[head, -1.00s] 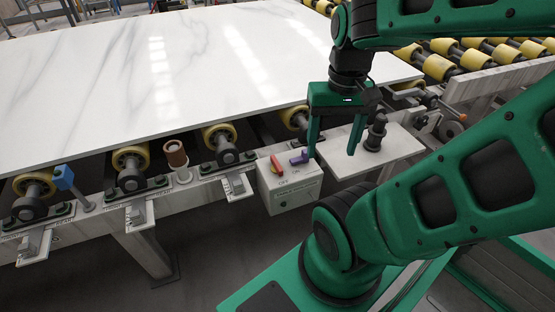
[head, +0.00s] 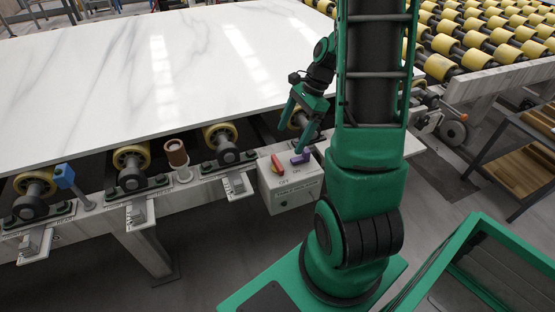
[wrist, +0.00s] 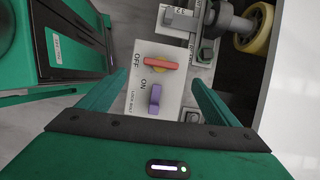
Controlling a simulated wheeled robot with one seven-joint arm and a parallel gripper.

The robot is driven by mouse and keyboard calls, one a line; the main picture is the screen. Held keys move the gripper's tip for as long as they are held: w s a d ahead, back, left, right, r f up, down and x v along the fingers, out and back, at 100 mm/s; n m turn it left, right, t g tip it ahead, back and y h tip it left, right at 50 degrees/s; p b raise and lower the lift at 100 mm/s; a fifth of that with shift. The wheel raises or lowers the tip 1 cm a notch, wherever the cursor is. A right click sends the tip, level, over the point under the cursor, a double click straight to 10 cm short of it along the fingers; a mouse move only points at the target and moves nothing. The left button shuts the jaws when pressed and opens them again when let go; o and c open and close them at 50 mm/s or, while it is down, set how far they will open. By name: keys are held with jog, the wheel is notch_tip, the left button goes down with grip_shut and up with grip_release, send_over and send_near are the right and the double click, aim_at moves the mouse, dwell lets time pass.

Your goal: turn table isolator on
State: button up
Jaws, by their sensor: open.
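The isolator box (head: 291,192) is a pale box on the front of the slab table, marked OFF and ON. My gripper (head: 291,136) is open and empty, tilted above and behind the box. In the wrist view the fingers (wrist: 158,80) flank the handle and bolt; contact is not visible.
A white marble slab (head: 150,70) covers the table behind the box. A brown knob (head: 177,152) and a blue knob (head: 65,177) stand along the rail to the left. Rollers and brackets line the slab's front edge. Yellow rollers (head: 480,45) fill the back right.

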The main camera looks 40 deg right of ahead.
aim_at(278, 162)
jog(key=x, duration=1.1)
jog(key=shift+w+f, duration=0.15)
jog(key=shift+w, duration=0.05)
jog(key=shift+c, duration=0.3)
jog(key=c, duration=1)
